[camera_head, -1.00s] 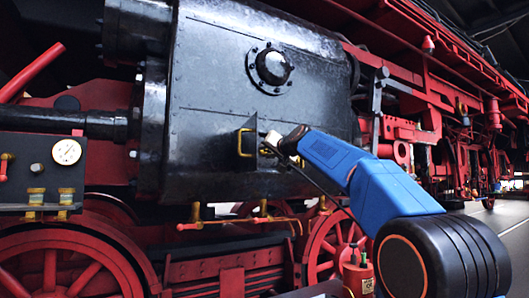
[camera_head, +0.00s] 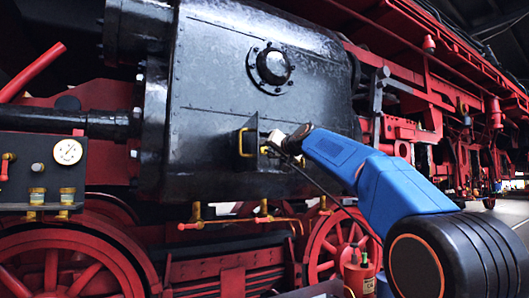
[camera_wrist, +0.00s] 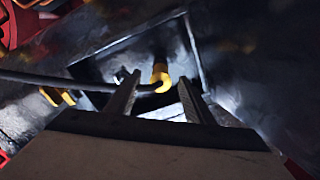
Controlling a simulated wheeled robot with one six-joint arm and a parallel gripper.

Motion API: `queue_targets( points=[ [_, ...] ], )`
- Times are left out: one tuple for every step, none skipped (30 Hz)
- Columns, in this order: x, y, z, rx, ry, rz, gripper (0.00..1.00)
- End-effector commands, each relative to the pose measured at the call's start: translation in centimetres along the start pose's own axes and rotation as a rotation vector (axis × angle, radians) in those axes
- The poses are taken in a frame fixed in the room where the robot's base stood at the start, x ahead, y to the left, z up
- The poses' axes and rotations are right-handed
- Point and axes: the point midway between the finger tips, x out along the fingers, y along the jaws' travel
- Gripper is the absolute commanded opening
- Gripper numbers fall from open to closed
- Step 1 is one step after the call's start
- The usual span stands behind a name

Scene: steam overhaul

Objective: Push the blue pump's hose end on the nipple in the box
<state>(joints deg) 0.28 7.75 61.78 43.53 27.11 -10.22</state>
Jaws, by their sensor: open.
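The small dark box (camera_head: 247,140) with a yellow handle (camera_head: 240,143) is fixed to the side of the black cylinder casing. In the wrist view its open inside (camera_wrist: 135,58) shows, in shadow. A yellow fitting (camera_wrist: 160,74) stands in it, and a black hose (camera_wrist: 60,80) comes from the left and bends to meet it. I cannot tell which part is nipple and which is hose end, or how far they overlap. My gripper (camera_wrist: 160,98) is open, its fingers either side of the fitting and apart from it; it is at the box in the head view (camera_head: 274,141). The blue pump is not seen.
Copper pipes with brass valves (camera_head: 262,214) run below the casing. A gauge panel (camera_head: 40,182) stands at left. A red can (camera_head: 358,277) is low, beside my arm. The hose (camera_head: 322,187) hangs down to the right from the box. The box walls are close around my fingers.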

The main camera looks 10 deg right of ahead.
Motion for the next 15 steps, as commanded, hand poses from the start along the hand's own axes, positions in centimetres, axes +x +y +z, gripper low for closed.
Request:
queue_targets(
  points=[
    [-0.8, 0.0, -0.1, 0.002, 0.001, 0.0, 0.48],
    [-1.3, -0.1, -0.1, 0.001, 0.001, 0.0, 0.48],
    [-2.0, -0.1, -0.1, 0.0, 0.002, 0.0, 0.48],
    [-2.5, -0.1, -0.1, 0.001, 0.001, 0.0, 0.48],
    [-2.9, -0.1, -0.1, 0.001, 0.001, 0.0, 0.48],
    [-3.6, -0.1, -0.1, 0.0, 0.001, 0.0, 0.48],
    [-4.1, -0.1, 0.0, 0.0, 0.001, 0.0, 0.48],
    [-4.5, -0.1, -0.1, 0.001, 0.001, 0.0, 0.48],
    [-5.3, -0.1, -0.1, 0.001, 0.001, 0.0, 0.48],
    [-5.8, -0.1, -0.1, 0.0, 0.002, 0.0, 0.48],
    [-6.2, 0.0, -0.1, 0.0, 0.001, 0.0, 0.48],
    [-6.9, -0.1, 0.0, 0.001, 0.001, 0.0, 0.48],
    [-7.4, -0.1, -0.1, 0.001, 0.002, -0.001, 0.48],
    [-7.9, -0.1, -0.1, 0.001, 0.002, 0.0, 0.48],
    [-8.6, 0.0, -0.1, 0.0, 0.002, 0.0, 0.48]
  ],
)
